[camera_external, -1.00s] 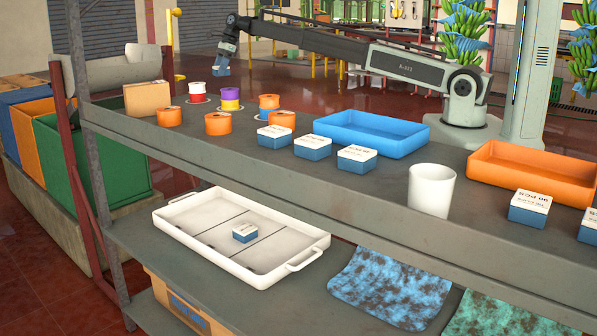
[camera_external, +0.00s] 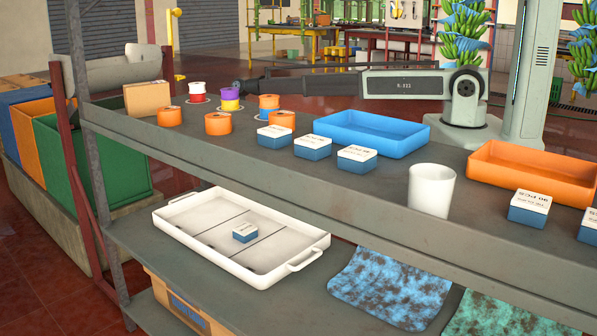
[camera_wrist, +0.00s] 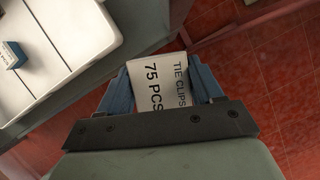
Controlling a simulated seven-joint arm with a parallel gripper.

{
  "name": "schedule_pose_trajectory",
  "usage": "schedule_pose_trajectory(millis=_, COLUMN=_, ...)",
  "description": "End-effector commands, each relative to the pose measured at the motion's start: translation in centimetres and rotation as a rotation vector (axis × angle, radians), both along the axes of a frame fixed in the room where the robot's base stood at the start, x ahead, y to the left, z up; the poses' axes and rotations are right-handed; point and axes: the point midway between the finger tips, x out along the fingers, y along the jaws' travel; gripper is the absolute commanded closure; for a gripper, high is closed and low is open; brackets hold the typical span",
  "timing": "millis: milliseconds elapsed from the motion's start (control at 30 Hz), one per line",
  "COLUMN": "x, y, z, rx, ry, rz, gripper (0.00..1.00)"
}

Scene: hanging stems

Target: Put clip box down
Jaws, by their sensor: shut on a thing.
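My gripper (camera_wrist: 158,74) is shut on a clip box (camera_wrist: 161,92), its blue fingers on either side. The box's white top reads "TIE CLIPS 75 PCS". In the external view my gripper and the held box are hidden behind the upper shelf and the things on it. A white tray (camera_external: 171,220) with dividing lines and handles lies on the lower shelf. One blue-and-white clip box (camera_external: 245,232) stands in its middle. In the wrist view the tray (camera_wrist: 108,32) is at the upper left, with that box (camera_wrist: 12,54) at the picture's edge. The held box is outside the tray.
The upper shelf (camera_external: 300,187) holds spools (camera_external: 218,123), several clip boxes (camera_external: 357,158), a blue tray (camera_external: 372,146), an orange tray (camera_external: 478,176) and a white cup (camera_external: 431,190). The lower shelf (camera_wrist: 112,60) has a bare strip beside the tray. Red floor (camera_wrist: 265,85) lies beyond.

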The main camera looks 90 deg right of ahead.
Motion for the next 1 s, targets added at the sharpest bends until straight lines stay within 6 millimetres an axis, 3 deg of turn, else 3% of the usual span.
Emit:
schedule_pose_trajectory(millis=100, x=-1.0, y=4.0, z=-3.2, rx=0.001, ry=0.004, rz=0.024, gripper=0.7)
schedule_pose_trajectory(millis=333, x=-2.2, y=12.3, z=-7.6, rx=-0.001, ry=0.004, rz=0.092, gripper=0.7)
schedule_pose_trajectory(millis=700, x=-4.2, y=26.8, z=-11.1, rx=-0.003, ry=0.003, rz=0.25, gripper=0.7)
schedule_pose_trajectory(millis=900, x=-5.6, y=32.2, z=-12.2, rx=-0.003, ry=0.001, rz=0.311, gripper=0.7)
schedule_pose_trajectory(millis=1000, x=-6.2, y=33.9, z=-12.6, rx=-0.003, ry=0.001, rz=0.332, gripper=0.7)
